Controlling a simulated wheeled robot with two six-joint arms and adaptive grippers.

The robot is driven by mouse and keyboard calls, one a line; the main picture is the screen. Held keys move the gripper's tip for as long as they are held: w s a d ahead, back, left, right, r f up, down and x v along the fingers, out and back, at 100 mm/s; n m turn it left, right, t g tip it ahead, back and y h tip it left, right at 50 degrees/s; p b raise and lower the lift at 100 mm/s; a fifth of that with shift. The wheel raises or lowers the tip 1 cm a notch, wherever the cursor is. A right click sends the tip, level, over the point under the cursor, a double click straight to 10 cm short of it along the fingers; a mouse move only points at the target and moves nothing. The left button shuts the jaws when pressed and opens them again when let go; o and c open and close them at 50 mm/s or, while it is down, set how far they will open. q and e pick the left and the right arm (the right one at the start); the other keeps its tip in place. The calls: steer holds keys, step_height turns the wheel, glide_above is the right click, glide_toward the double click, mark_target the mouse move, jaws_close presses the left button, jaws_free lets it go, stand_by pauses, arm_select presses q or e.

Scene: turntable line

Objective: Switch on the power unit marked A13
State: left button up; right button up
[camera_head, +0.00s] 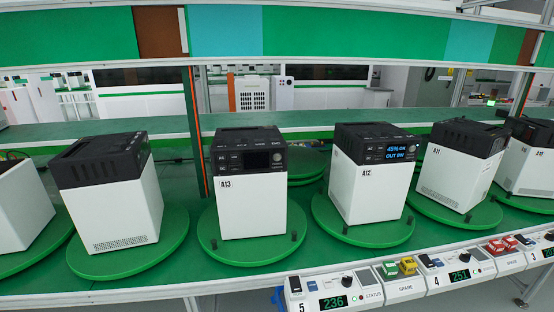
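The power unit marked A13 (250,196) stands upright on a green round turntable (215,248), left of the picture's middle. It has a white body and a black top with a front panel of buttons, a knob and a small screen (257,160). The screen is dark. The A13 label is at the upper left of its white front. Neither of my grippers is in the head view.
Unit A12 (368,190), with a lit screen, stands right of A13. Units A11 (452,178) and A10 (527,167) stand farther right. An unlabelled-looking unit (112,210) stands left. Control boxes (335,300) line the front edge. A shelf (330,35) crosses above.

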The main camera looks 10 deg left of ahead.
arm_select(q)
steer(key=shift+c, duration=0.4)
jaws_close()
stand_by(1.0)
